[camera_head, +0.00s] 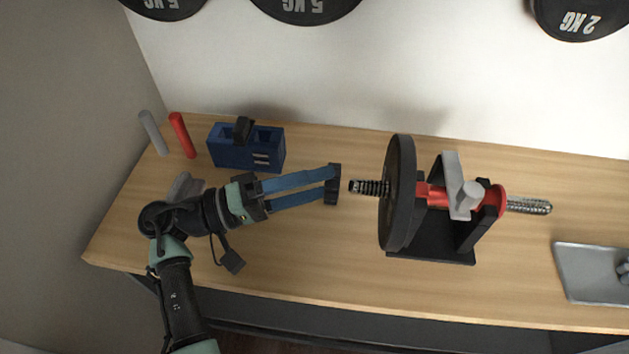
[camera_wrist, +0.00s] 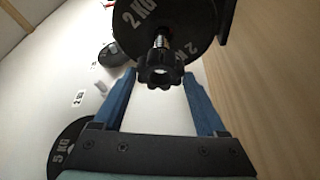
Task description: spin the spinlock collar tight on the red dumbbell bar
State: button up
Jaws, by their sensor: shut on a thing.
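The red dumbbell bar (camera_head: 434,193) lies level in a black stand (camera_head: 432,241), with a grey clamp piece (camera_head: 453,180) over its middle. A black weight plate (camera_head: 399,192) is on its left side; the wrist view shows "2 KG" on the plate (camera_wrist: 143,16). The bare threaded end (camera_head: 368,187) points left toward my gripper (camera_head: 333,185). My gripper is shut on the black lobed spinlock collar (camera_wrist: 160,70).
A blue bin (camera_head: 229,156) with a black piece (camera_head: 243,129) stands behind my arm. Red (camera_head: 183,135) and grey (camera_head: 154,133) rods stand at the back left. A grey tray (camera_head: 580,281) lies at the right. Weight plates (camera_head: 304,8) hang on the wall.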

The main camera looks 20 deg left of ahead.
jog(key=shift+w+d+p, duration=0.2)
jog(key=shift+d+p, duration=0.1)
jog(key=shift+d, duration=0.35)
jog(key=shift+w+d+p, duration=0.15)
jog(key=shift+d+p, duration=0.1)
jog(key=shift+d, duration=0.35)
dwell(0.3)
jog(key=o, duration=1.3)
jog(key=v, duration=1.3)
